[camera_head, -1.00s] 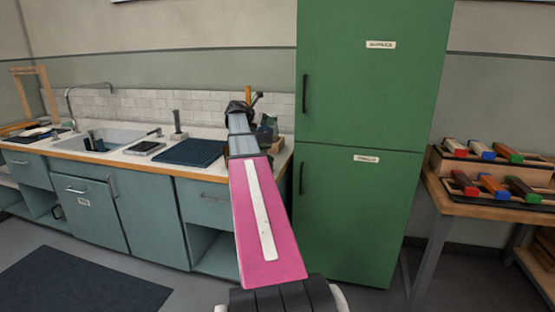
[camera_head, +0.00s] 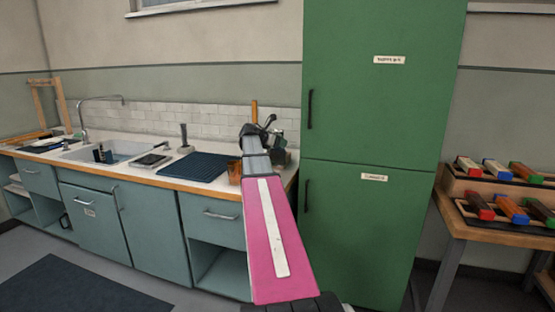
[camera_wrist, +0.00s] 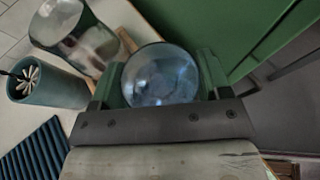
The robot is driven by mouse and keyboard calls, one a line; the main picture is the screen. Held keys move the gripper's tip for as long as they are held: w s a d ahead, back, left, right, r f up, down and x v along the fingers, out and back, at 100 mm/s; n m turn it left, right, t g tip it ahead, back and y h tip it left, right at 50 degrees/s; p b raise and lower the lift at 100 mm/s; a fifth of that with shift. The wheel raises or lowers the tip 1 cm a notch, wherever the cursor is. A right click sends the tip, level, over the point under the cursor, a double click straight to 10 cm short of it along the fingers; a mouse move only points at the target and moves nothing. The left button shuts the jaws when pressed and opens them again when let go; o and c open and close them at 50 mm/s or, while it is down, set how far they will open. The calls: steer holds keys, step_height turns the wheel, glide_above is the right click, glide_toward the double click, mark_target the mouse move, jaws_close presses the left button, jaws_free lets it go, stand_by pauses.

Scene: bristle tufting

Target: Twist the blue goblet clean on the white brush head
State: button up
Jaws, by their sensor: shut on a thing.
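My gripper (camera_wrist: 158,82) is shut on the blue goblet (camera_wrist: 160,68), whose round, glassy bluish form shows between the two green fingers in the wrist view. In the head view my gripper (camera_head: 258,132) is above the right end of the counter, beside the green cabinet; the goblet cannot be made out there. In the wrist view a white, petal-like brush head (camera_wrist: 25,82) shows at the mouth of a teal cylinder (camera_wrist: 55,88), left of the goblet and apart from it. The goblet's lower parts are hidden.
A large clear glass vessel (camera_wrist: 80,35) stands close to the goblet's left. A dark blue ribbed mat (camera_head: 197,167) lies on the counter, with an amber cup (camera_head: 235,172) at its right. The tall green cabinet (camera_head: 380,90) closes off the right side. The sink (camera_head: 108,152) is further left.

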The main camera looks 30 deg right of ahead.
mark_target(277, 154)
steer(key=shift+f, duration=2.9)
steer(key=shift+f, duration=0.1)
steer(key=o, duration=1.1)
steer(key=shift+c, duration=0.2)
steer(key=shift+f, duration=0.1)
steer(key=v, duration=1)
steer(key=shift+a+r, duration=0.3)
steer(key=shift+a, duration=0.05)
steer(key=shift+s, duration=0.1)
